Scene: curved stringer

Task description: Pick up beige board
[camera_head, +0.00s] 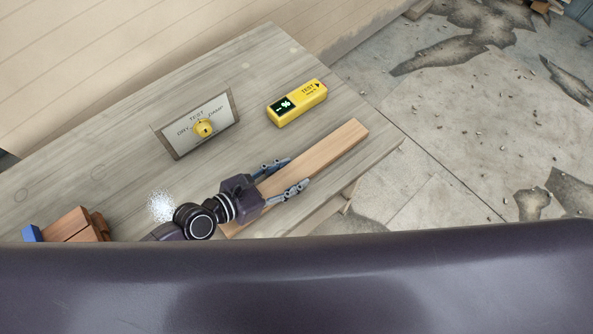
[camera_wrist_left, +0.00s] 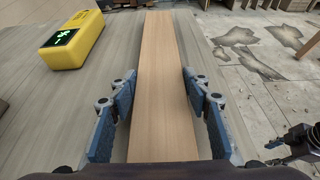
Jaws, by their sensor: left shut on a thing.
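The beige board (camera_head: 338,146) is a long plain wooden plank near the right edge of the workbench in the head view. It runs away from me up the middle of the left wrist view (camera_wrist_left: 165,60). My left gripper (camera_head: 297,172) is shut on the board, with one finger along each long side. Its blue-grey fingers also show in the left wrist view (camera_wrist_left: 160,90). The board's near end is partly hidden by the gripper. I cannot tell whether the board is clear of the bench. My right gripper (camera_wrist_left: 280,150) shows small and dark at the right edge of the wrist view.
A yellow meter (camera_head: 297,103) lies left of the board's far end. Brown wooden blocks (camera_head: 75,226) sit at the lower left. The bench (camera_head: 260,60) ends just right of the board, above a cracked floor.

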